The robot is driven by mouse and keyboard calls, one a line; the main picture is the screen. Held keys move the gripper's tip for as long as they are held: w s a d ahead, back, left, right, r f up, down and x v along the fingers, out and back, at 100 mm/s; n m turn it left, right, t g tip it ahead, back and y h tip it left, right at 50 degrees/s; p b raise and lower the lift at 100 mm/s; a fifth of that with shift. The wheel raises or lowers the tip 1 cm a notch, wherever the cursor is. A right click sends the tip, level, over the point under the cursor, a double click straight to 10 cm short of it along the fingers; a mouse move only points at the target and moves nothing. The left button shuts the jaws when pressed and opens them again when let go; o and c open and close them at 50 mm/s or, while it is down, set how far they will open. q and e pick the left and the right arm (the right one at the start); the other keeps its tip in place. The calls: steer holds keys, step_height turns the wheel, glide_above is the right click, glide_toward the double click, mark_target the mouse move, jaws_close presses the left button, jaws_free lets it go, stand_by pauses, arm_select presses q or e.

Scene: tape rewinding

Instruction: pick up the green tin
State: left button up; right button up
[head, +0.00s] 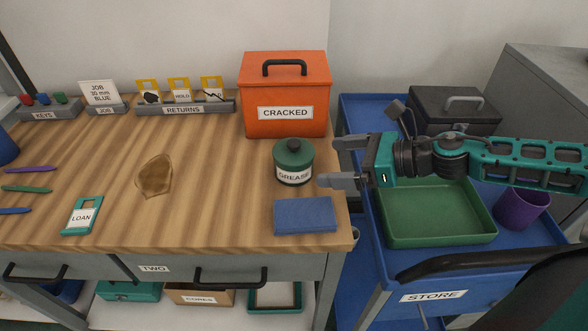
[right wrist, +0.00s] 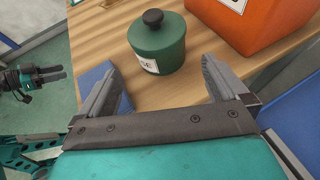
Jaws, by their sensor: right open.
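The green tin (head: 293,163) stands upright near the right end of the wooden bench top. It has a dark round knob on its lid and a white label reading GREASE. My right gripper (head: 333,163) is open and empty just right of the tin, its fingers pointing at it. In the right wrist view the tin (right wrist: 157,42) stands ahead of the open fingers (right wrist: 160,80), not between them. What seems to be my left gripper (right wrist: 52,76) shows small at the left edge of the right wrist view; its jaw state is unclear. It is out of the head view.
An orange box (head: 286,95) labelled CRACKED stands behind the tin. A blue flat block (head: 305,215) lies in front of it. Right of the bench, a blue cart holds a green tray (head: 440,239), a purple cup (head: 522,209) and a black box.

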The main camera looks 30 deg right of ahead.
mark_target(312, 160)
steer(key=shift+x, duration=1.1)
steer(key=shift+w+a, duration=0.2)
steer(key=shift+w, duration=0.25)
steer(key=shift+p+x, duration=0.45)
steer(key=shift+x, duration=0.3)
steer(key=shift+w+a+f+p, duration=0.2)
steer(key=shift+w+a+p, duration=0.2)
steer(key=shift+a+p, duration=0.05)
steer(key=p+x, duration=0.1)
steer(key=x, duration=0.2)
steer(key=shift+w+a+f, duration=0.25)
steer(key=shift+a+f, duration=0.1)
steer(key=shift+c, duration=0.2)
